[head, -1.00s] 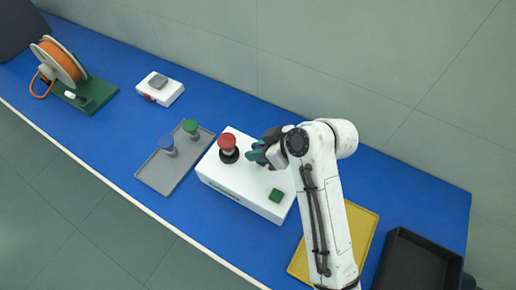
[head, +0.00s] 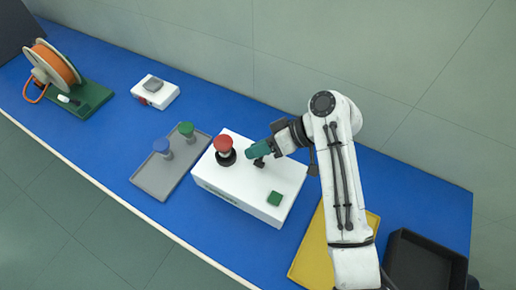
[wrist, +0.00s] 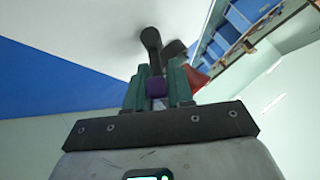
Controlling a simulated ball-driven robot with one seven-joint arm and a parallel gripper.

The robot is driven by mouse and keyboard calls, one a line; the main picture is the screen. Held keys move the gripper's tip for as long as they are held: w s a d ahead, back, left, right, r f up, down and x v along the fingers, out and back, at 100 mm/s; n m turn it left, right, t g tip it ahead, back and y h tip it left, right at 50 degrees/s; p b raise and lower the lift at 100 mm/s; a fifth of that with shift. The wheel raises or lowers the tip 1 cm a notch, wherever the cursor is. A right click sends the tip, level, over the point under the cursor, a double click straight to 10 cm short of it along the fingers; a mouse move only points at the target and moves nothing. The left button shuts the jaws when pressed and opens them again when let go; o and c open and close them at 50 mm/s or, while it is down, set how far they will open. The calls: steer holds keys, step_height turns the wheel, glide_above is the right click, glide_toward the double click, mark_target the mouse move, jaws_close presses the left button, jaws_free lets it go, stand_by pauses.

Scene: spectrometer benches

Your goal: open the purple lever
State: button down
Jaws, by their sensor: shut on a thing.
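The purple lever (wrist: 156,86) shows in the wrist view as a purple end between my green fingers, on a black arm (wrist: 151,45) that rises from the white box. My gripper (wrist: 158,88) is shut on it. In the head view my gripper (head: 255,152) is over the top of the white box (head: 238,199), right of the red mushroom button (head: 222,145). There the black lever base (head: 259,163) shows just below the fingers, and the purple end is hidden by them.
A grey tray (head: 150,183) with blue and green knobs lies left. A yellow tray (head: 309,259) and a black bin (head: 424,262) stand right. Farther left are a small white box (head: 155,92) and an orange reel (head: 57,63).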

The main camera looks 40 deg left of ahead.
steer(key=c, duration=1.1)
jaws_free()
steer(key=shift+w, duration=0.15)
steer(key=b+v, duration=0.2)
steer(key=v, duration=0.8)
steer(key=shift+d+r, duration=0.25)
